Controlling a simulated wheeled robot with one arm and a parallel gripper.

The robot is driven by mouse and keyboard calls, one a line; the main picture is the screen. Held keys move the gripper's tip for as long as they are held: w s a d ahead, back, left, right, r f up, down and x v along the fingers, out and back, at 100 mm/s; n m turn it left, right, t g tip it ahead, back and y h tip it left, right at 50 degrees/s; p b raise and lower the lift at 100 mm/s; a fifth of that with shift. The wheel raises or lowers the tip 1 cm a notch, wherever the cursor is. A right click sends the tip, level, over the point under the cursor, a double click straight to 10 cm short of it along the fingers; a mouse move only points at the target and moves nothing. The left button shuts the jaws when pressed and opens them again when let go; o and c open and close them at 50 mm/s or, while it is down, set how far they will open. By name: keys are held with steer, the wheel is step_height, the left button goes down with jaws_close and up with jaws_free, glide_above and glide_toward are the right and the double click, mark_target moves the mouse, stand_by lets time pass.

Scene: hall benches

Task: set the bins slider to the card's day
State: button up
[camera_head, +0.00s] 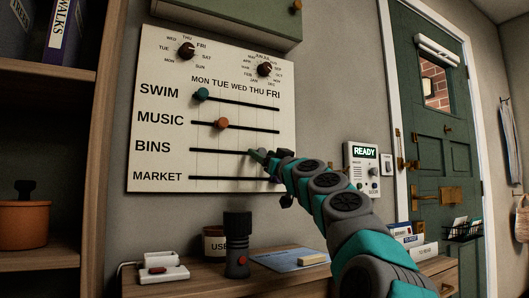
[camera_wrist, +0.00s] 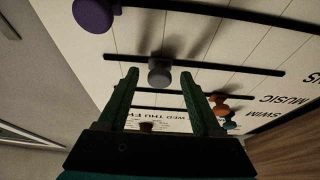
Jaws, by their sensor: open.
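The white slider board (camera_head: 160,110) hangs on the wall with rows SWIM, MUSIC, BINS and MARKET under columns MON to FRI. The grey bins knob (camera_wrist: 159,72) sits on its black rail, around the THU column in the head view, partly hidden by my gripper (camera_head: 264,157). In the wrist view my gripper's fingers (camera_wrist: 158,84) are open, with the knob between or just beyond their tips. I cannot tell whether they touch it. I cannot pick out the day card for certain or read one.
The purple market knob (camera_wrist: 93,14) is near FRI, close to my gripper. The teal swim knob (camera_head: 202,94) and orange music knob (camera_head: 221,123) are further left. Below, a bench (camera_head: 205,282) holds a dark torch (camera_head: 237,245) and a blue sheet (camera_head: 285,261). A READY panel (camera_head: 361,169) is right.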

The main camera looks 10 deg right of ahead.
steer(key=shift+c, duration=0.3)
steer(key=shift+r, duration=0.1)
jaws_close()
stand_by(1.1)
